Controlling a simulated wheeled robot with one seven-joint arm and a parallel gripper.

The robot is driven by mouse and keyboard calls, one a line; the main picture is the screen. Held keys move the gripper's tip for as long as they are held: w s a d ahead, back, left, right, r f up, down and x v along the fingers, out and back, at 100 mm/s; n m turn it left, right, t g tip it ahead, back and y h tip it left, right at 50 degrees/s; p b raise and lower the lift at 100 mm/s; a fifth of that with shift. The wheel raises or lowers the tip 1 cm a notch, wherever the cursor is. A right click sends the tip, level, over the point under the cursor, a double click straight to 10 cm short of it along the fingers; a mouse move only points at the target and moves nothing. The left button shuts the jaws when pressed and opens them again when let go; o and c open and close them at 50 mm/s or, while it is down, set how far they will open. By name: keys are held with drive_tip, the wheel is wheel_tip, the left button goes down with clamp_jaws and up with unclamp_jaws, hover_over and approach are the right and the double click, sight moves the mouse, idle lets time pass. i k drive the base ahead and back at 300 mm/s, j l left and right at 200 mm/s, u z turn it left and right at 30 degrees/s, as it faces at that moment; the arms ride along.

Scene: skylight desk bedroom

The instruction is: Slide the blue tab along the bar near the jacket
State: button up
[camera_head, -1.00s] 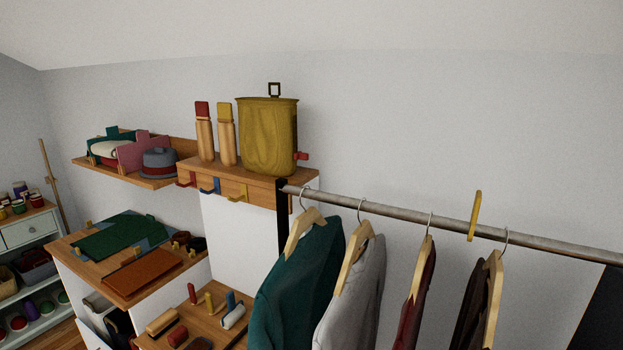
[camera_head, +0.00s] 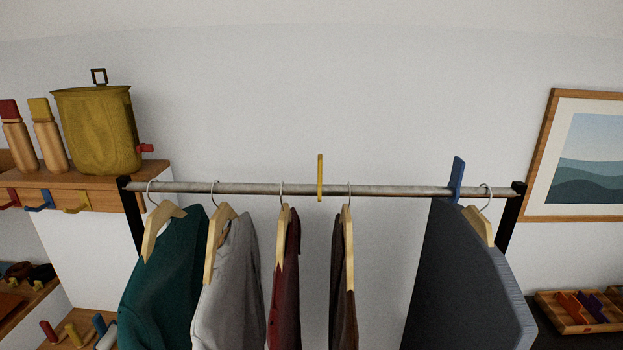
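The blue tab (camera_head: 457,180) stands upright on the grey metal bar (camera_head: 390,191), near the bar's right end. The dark blue-grey jacket (camera_head: 462,285) hangs from a wooden hanger (camera_head: 479,224) at the right end, just beside and below the tab. A yellow tab (camera_head: 320,178) sits on the bar near its middle, between the dark red and brown garments. My gripper is not in view.
A teal garment (camera_head: 165,275), a light grey one (camera_head: 232,275), a dark red one (camera_head: 286,285) and a brown one (camera_head: 342,285) hang along the bar. A shelf (camera_head: 155,172) with an olive container (camera_head: 97,130) is at left. A framed picture (camera_head: 537,150) hangs at right.

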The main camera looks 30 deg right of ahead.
sight(458, 166)
drive_tip(key=k+j+z, duration=0.1)
drive_tip(key=j+z, duration=0.4)
drive_tip(key=k+j+z, duration=0.1)
drive_tip(key=j+z, duration=0.35)
drive_tip(key=l, duration=0.1)
